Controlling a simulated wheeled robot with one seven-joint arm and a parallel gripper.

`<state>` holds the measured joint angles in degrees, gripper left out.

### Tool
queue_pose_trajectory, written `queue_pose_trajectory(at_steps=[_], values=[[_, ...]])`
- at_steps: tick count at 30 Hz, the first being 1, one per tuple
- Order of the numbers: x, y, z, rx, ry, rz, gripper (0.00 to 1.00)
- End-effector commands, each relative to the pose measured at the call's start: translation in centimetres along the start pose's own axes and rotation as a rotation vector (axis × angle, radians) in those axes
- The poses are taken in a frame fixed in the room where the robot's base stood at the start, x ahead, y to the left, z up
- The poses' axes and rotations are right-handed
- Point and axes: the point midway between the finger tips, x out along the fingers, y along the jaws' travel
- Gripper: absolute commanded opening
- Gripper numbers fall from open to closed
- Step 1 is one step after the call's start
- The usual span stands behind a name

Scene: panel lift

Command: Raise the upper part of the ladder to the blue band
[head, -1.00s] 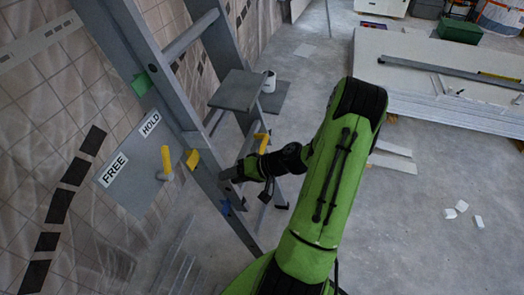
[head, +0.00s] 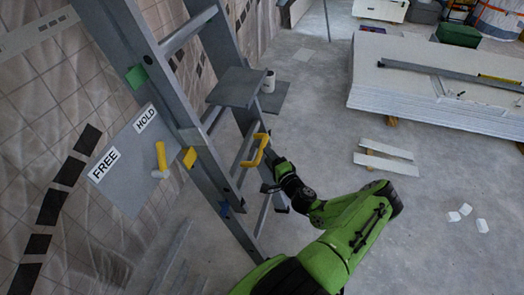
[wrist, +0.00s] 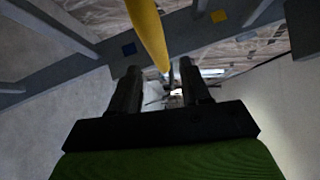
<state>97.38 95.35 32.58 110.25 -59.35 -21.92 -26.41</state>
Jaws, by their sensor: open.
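The grey ladder (head: 178,103) stands at left in the head view. Its rail carries a green mark (head: 136,77), a yellow mark (head: 189,158) and, lower, a blue band (head: 223,209). A yellow handle (head: 256,151) sits on the ladder's front, left of my gripper (head: 272,176). In the wrist view the handle (wrist: 147,32) runs ahead of my open fingers (wrist: 163,80), its lower end lined up with the gap. I cannot tell whether they touch it. A blue patch (wrist: 129,50) and a yellow patch (wrist: 219,16) show beyond.
A grey plate (head: 133,165) labelled FREE and HOLD carries a yellow lever (head: 160,158), near the HOLD side's lower edge. A grey shelf with a white cup (head: 270,78) is behind the ladder. Stacked panels (head: 430,85) lie at right. Floor between is mostly clear.

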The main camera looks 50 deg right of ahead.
Motion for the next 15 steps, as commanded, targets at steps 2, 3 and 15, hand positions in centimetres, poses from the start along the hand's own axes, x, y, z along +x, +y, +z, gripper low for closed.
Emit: queue_pose_trajectory(at_steps=[2,3,15], values=[[2.0,0.1,0.1,-0.005,-0.002,-0.004,0.47],[2.9,0.1,0.1,-0.004,-0.002,-0.003,0.47],[6.0,0.0,0.0,0.001,-0.001,0.000,0.47]])
